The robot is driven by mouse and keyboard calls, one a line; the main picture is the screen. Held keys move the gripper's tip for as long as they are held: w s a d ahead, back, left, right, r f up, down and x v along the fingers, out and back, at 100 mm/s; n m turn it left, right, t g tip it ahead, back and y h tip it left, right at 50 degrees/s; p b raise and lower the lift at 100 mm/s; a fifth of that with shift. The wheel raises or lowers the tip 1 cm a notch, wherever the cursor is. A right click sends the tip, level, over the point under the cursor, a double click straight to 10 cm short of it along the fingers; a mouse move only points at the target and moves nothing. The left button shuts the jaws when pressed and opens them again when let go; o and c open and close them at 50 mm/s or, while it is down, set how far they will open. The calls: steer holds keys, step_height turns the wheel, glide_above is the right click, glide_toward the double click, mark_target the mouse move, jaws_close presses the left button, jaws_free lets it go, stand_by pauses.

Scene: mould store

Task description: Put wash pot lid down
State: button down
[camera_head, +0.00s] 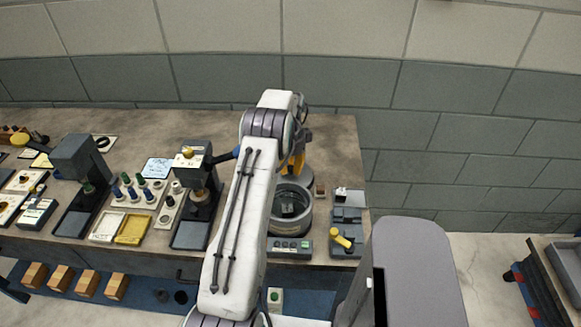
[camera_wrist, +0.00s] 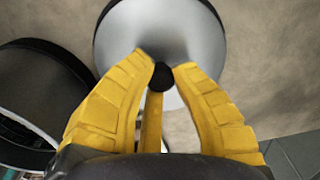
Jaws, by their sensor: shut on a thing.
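The wash pot lid (camera_wrist: 165,32) is a silver disc with a dark rim and a black knob (camera_wrist: 162,78), in the upper middle of the wrist view. My yellow gripper (camera_wrist: 164,71) is shut on the knob. I cannot tell whether the lid touches the bench or hangs above it. The wash pot (camera_head: 304,226) is a round grey vessel, uncovered, with dark contents. Its wall (camera_wrist: 35,103) shows left of the lid in the wrist view.
The brown bench (camera_head: 335,140) is bare behind and right of my gripper. A control box (camera_head: 289,247) stands in front of the pot, with a grey block holding a yellow handle (camera_head: 341,238) to its right. A press (camera_head: 193,165) stands left of my arm.

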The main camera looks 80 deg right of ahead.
mark_target(290, 168)
steer(key=shift+f, duration=0.2)
steer(key=shift+f, duration=0.1)
steer(key=shift+f, duration=0.15)
steer(key=c, duration=1.2)
jaws_free()
steer(key=shift+r, duration=0.2)
step_height(290, 168, up, 12)
steer(key=b, duration=0.1)
